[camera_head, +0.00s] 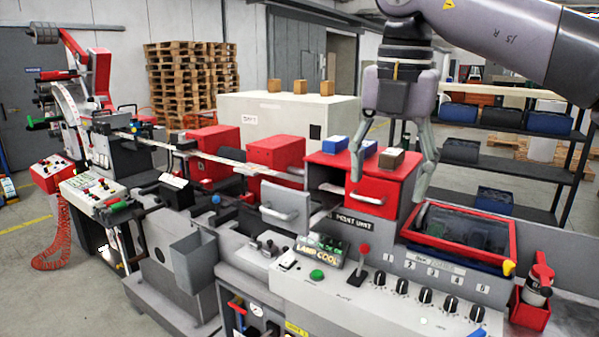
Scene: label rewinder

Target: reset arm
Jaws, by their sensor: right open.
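My right gripper (391,190) hangs from the top right with its two grey fingers spread apart and nothing between them. It points down in front of the red print unit (384,190) and the small boxes on its top. The label rewinder machine (240,200) runs from the far left to the lower right. Its control panel (400,300) carries several black knobs, a green button (316,274) and a red-topped lever (363,262). My left gripper is not in view.
A red-framed window cover (462,235) lies right of the gripper. A red holder with a bottle (538,285) stands at the lower right. A white cabinet (285,115), stacked pallets (190,80) and dark shelves (500,155) stand behind. Grey floor shows free at the left.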

